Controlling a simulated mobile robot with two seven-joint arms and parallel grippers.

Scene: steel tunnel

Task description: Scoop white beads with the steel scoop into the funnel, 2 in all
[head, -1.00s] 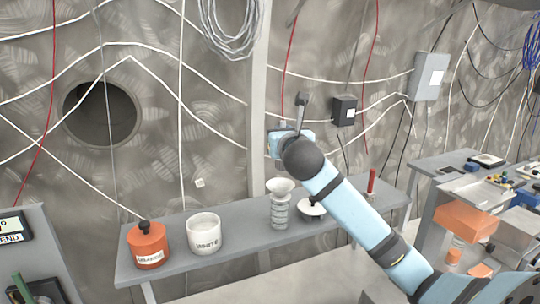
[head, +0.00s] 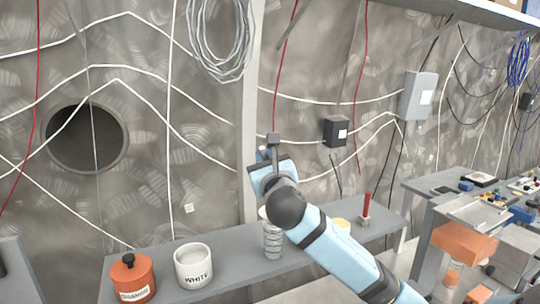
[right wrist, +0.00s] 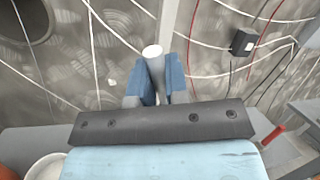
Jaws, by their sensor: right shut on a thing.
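My right gripper (right wrist: 160,88) is shut on a grey cylindrical piece with a pale round end, apparently part of the steel scoop (right wrist: 153,60). In the head view the scoop (head: 273,142) stands up above my right gripper (head: 265,166) as a dark stem with a blockish end. I cannot tell whether it holds beads. The white funnel (head: 262,212) sits on a ribbed clear bottle (head: 272,241) below my gripper, partly hidden by my arm. The open tub marked WHITE (head: 193,268) stands on the bench to the left; it also shows in the right wrist view (right wrist: 46,166). My left gripper is out of view.
An orange lidded pot (head: 132,281) stands left of the white tub. A red upright tool (head: 365,207) and a yellow thing (head: 342,223) are right of the bottle. The grey bench (head: 235,245) is clear between tub and bottle. A cabled wall is close behind.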

